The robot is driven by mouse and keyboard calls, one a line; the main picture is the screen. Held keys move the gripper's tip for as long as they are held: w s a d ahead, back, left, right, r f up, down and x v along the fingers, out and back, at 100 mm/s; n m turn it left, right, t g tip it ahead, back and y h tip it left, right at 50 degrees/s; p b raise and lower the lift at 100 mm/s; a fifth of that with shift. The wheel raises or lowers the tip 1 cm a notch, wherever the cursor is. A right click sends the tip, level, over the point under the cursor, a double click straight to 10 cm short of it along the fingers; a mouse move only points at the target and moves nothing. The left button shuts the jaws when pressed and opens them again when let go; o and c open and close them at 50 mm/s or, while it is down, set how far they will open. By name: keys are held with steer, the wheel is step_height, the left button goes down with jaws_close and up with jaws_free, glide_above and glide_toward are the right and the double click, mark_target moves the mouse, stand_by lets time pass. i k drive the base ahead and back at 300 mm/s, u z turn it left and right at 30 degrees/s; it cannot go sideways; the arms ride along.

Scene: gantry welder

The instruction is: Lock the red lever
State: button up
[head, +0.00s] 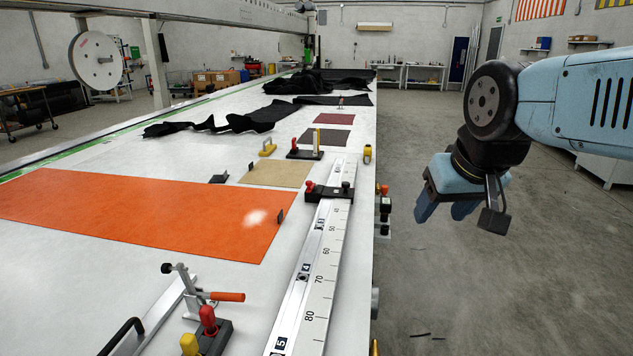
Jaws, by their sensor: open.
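Several red handles are in view, and I cannot tell which one is the red lever. A toggle clamp (188,285) with an orange-red grip (222,296) lying roughly level stands at the table's front. Near it a black block (213,338) carries a red-knobbed lever (208,320) and a yellow-knobbed lever (189,344). Farther back, a black clamp (328,192) with a small red knob (310,186) sits across the ruler rail. My gripper (444,208) is open and empty, pointing down over the floor right of the table, apart from all of these.
The long white table (70,290) fills the left and middle. An orange sheet (150,215) and a ruler rail (316,275) lie on it. Black cloth (225,122) lies farther back. A black fixture with red parts (384,208) juts from the table's right edge.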

mark_target(311, 186)
steer(key=u, duration=0.2)
steer(key=k, duration=1)
steer(key=z, duration=0.45)
steer(key=i, duration=1.55)
steer(key=u, duration=0.4)
